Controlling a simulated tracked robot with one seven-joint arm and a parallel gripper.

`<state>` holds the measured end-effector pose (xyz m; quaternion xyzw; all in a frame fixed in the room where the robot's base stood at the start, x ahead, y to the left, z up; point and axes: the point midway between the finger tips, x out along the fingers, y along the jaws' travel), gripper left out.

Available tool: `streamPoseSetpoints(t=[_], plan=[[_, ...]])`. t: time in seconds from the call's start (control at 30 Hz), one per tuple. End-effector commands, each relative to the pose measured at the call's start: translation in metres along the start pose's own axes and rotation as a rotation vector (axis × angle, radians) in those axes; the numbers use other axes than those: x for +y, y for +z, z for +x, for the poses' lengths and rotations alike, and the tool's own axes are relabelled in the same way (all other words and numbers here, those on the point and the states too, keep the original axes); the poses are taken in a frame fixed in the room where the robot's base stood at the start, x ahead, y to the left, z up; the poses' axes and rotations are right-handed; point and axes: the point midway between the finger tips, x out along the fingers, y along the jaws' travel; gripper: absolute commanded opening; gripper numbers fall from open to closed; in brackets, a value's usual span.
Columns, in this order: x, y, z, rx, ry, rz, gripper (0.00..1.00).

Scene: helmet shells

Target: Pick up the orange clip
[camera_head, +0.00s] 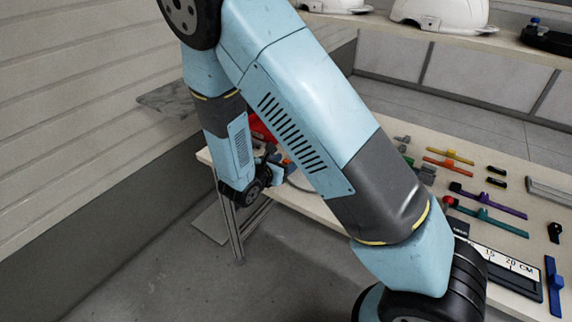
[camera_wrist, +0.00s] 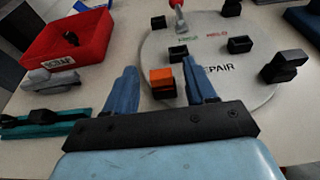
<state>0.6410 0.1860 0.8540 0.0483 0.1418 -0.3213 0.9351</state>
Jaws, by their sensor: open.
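I cannot tell how far above the plate the fingertips are. In the head view my arm hides most of this spot.
Several black clips, such as one by the rim (camera_wrist: 287,65), stand on the plate, with a red-tipped post (camera_wrist: 179,17) at its far edge. Left are a red "SCRAP" tray (camera_wrist: 66,45), a grey part (camera_wrist: 52,87) and a teal strip (camera_wrist: 40,130). Coloured strips (camera_head: 487,200) lie farther along the table.

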Motion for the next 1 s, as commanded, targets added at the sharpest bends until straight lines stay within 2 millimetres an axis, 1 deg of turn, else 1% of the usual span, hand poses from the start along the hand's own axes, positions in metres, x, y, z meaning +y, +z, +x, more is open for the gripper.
streamPoseSetpoints(t=[0.17, 0.2, 0.77, 1.0], plan=[[0.0001, 0.0001, 0.0002, 0.0, 0.0, 0.0, 0.55], [0.0001, 0.0001, 0.0002, 0.0, 0.0, 0.0, 0.53], [0.0005, 0.0002, -0.0002, 0.0, 0.001, 0.001, 0.0], [0.0008, 0.0004, -0.0004, 0.0, 0.001, 0.001, 0.0]])
